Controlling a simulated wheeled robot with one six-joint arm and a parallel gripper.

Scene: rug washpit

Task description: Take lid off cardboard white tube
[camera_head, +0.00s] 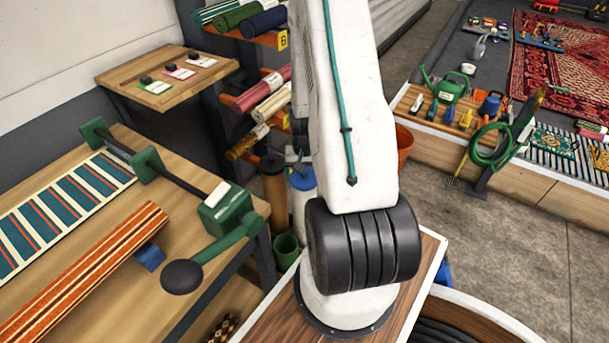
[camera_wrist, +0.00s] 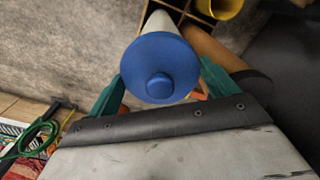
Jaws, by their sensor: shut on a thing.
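The white cardboard tube (camera_wrist: 158,30) stands with its end toward my wrist camera, capped by a round blue lid (camera_wrist: 158,62) with a small central knob. The lid sits on the tube's end, with no gap that I can see. In the head view the tube (camera_head: 301,210) stands upright behind my arm, with the blue lid (camera_head: 302,179) at its top. My gripper (camera_wrist: 163,75) has its green fingers on both sides of the lid, shut on it. The exact contact is hidden behind the lid's face.
A brown tube (camera_head: 273,190) stands close to the left of the white one, and a green bucket (camera_head: 287,252) is in front. An orange pot (camera_head: 403,145) is to the right. The workbench (camera_head: 150,300) and a shelf of rolled rugs (camera_head: 262,95) lie left.

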